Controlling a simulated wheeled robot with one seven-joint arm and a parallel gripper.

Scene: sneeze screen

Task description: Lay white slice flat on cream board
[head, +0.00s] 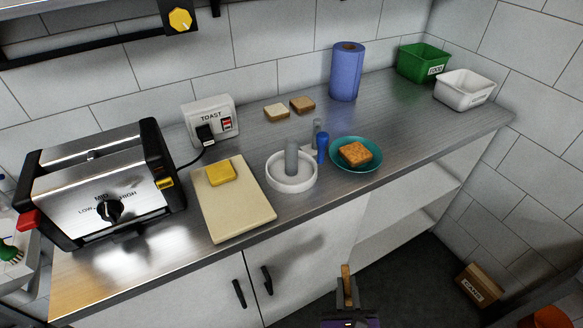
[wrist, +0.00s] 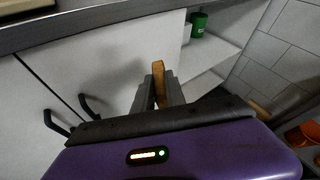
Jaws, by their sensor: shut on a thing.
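My gripper (head: 347,290) is shut on a thin slice (head: 346,271), held upright and seen edge-on, in front of the counter and below its top. Only its tan edge shows, so its face colour cannot be told. In the wrist view the slice (wrist: 158,70) stands up between the fingers (wrist: 157,93). The cream board (head: 243,215) lies on the counter, up and left of my gripper. A yellow square piece (head: 220,173) lies on its back part; its front part is bare. A pale slice (head: 276,112) lies by the back wall beside a browner slice (head: 302,104).
A toaster (head: 105,190) stands left of the board. A white round holder (head: 291,172) with a grey upright piece is just right of it. A teal plate (head: 368,165) holds a toasted slice. The counter's front edge lies between my gripper and the board.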

